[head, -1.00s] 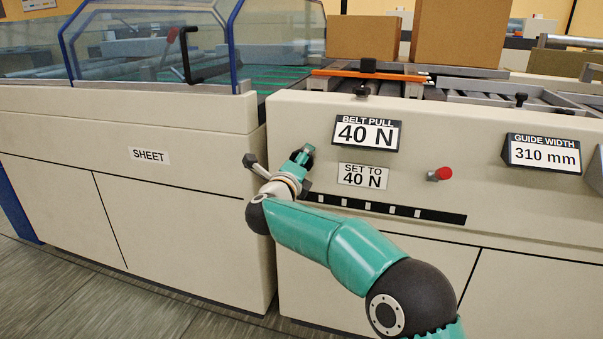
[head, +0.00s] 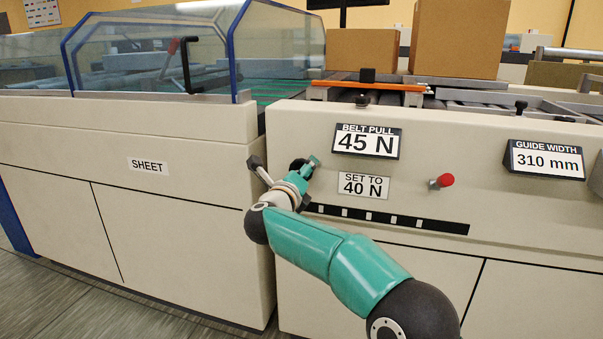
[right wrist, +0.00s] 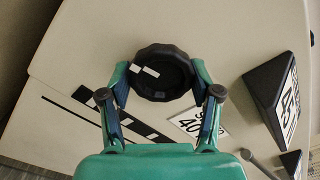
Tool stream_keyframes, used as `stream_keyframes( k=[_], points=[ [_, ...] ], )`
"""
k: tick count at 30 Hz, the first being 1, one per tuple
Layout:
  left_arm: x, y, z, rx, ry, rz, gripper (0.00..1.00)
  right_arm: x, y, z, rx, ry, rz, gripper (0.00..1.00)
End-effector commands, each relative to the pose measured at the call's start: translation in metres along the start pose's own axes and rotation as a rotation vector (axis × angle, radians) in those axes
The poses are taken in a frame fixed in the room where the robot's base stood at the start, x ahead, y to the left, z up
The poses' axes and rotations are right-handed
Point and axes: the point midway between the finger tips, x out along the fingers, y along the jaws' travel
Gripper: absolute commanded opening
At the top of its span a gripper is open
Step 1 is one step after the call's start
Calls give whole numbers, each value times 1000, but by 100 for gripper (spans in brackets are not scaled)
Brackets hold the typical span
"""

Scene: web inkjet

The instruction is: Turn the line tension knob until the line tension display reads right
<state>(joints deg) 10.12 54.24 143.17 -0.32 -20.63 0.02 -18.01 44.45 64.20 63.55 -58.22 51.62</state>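The belt pull display (head: 366,142) on the beige machine front reads 45 N, and the plate under it (head: 363,186) says set to 40 N. The dark, many-sided knob (right wrist: 160,78) with white marks on it is in the right wrist view; in the head view it is mostly hidden behind my gripper. My right gripper (right wrist: 160,85) has a finger on each side of the knob and appears closed against its rim. In the head view the right gripper (head: 303,168) is just left of the display. My left gripper is in neither view.
A red button (head: 446,180) sticks out right of the set-to plate. A guide width display (head: 547,159) reads 310 mm. A black slotted strip (head: 400,221) runs below the plate. A machine section labelled SHEET (head: 147,166) stands at the left. Boxes (head: 459,38) rest on top.

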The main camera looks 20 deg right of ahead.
Motion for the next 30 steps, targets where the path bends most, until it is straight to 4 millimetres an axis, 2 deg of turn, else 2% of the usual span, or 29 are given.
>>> stream_keyframes(
  k=[1,3,4,17,23,30],
  points=[
    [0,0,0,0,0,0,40,0,4,-2,-4,3,7,73],
    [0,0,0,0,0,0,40,0,4,-1,-3,1,6,84],
    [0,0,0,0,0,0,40,0,3,-1,-3,0,5,85],
    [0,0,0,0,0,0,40,-6,0,3,1,-7,3,85],
    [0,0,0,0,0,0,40,-30,0,3,-1,-8,4,85],
    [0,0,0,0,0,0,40,-79,1,2,-1,-8,5,85]
  ],
)
